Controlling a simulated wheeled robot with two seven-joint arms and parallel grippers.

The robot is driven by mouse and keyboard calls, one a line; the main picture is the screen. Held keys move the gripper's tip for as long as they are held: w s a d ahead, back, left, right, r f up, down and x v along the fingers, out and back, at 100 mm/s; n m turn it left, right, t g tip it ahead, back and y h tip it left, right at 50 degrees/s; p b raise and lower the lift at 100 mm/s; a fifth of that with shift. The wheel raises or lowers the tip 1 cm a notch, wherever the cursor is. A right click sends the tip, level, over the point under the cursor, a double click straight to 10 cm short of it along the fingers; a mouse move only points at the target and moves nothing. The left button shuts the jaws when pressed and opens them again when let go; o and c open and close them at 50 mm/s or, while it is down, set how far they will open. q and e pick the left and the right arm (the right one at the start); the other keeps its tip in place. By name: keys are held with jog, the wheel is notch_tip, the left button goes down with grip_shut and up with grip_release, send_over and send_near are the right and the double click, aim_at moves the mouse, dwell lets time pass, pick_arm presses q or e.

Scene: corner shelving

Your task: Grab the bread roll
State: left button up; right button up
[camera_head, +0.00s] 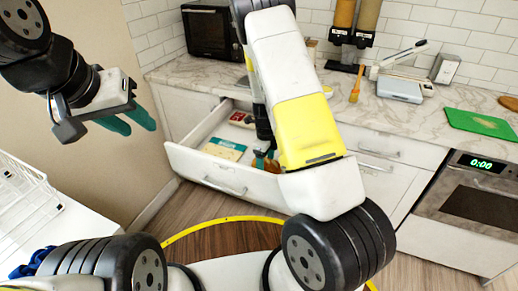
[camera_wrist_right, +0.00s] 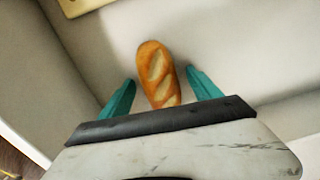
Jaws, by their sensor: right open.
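The bread roll (camera_wrist_right: 155,65) is an oblong golden-brown loaf with pale slashes, lying on the pale floor of the open drawer. In the right wrist view, my right gripper (camera_wrist_right: 160,78) is open. Its two teal fingers stand on either side of the roll's lower part, with a gap on each side. In the head view the right gripper reaches down into the open drawer (camera_head: 205,173), and the arm hides part of it. My left gripper (camera_head: 136,122) is empty at the upper left, away from the drawer. Its teal fingers look close together.
The drawer also holds a pale green-and-yellow box (camera_head: 224,149) and a red item (camera_head: 240,118). The marble counter (camera_head: 200,75) above bears a black microwave (camera_head: 211,33) and a green board (camera_head: 480,122). A white wire rack (camera_head: 25,205) stands at the left.

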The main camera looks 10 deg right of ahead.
jog(key=c, duration=1.4)
jog(key=shift+r, duration=0.15)
